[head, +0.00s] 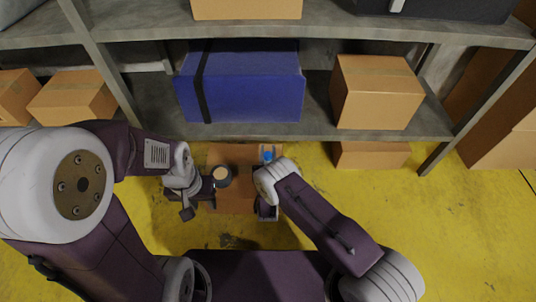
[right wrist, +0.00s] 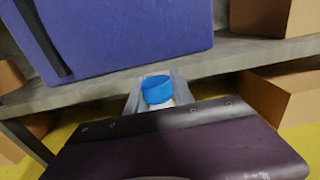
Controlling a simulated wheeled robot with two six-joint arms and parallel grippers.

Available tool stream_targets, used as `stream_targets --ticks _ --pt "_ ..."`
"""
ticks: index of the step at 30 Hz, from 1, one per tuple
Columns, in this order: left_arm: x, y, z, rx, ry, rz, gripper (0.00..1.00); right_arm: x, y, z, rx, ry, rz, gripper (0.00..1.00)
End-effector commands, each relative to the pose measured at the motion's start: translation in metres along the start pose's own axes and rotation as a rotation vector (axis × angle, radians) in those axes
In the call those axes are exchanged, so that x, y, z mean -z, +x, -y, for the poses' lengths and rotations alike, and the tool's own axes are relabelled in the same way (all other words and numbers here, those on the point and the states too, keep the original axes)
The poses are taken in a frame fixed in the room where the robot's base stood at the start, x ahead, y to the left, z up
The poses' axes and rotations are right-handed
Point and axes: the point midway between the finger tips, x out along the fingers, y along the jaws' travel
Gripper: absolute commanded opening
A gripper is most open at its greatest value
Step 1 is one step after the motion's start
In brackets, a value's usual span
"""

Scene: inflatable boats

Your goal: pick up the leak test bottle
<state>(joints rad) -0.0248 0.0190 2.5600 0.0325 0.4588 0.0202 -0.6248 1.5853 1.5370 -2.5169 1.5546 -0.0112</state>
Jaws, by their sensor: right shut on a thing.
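The leak test bottle, with a blue cap (head: 267,155) and a pale body, shows just beyond my right wrist in the head view. In the right wrist view the blue cap (right wrist: 158,88) stands up between the two grey fingers of my right gripper (right wrist: 157,102), which is shut on the bottle. The lower part of the bottle is hidden by the gripper and wrist. My left gripper (head: 188,205) hangs to the left, beside a dark round item with a tan top (head: 221,174). Whether its jaws are apart does not show clearly.
A brown surface (head: 234,203) lies below the grippers on the yellow floor (head: 455,220). Behind stands a grey shelf (head: 150,112) with a blue strapped case (head: 245,85) and a cardboard box (head: 375,95). More cartons (head: 72,97) stand at the left.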

Motion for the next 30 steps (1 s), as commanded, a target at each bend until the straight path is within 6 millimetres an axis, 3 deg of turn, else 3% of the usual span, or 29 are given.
stream_targets --ticks 1,9,14,30 --pt "0.001 -0.008 0.0 0.0 0.0 0.0 0.36 -0.01 0.0 0.0 0.0 0.001 0.003 0.0" --pt "0.003 -0.024 -0.001 0.0 0.0 0.0 0.36 -0.031 0.0 0.001 0.0 0.0 0.002 0.0" --pt "0.004 -0.034 -0.001 0.0 0.0 0.0 0.36 -0.038 -0.008 0.011 0.002 -0.001 0.001 0.0" --pt "0.01 -0.093 -0.002 0.0 0.0 0.0 0.36 -0.09 -0.061 0.079 0.002 -0.002 0.0 0.0"
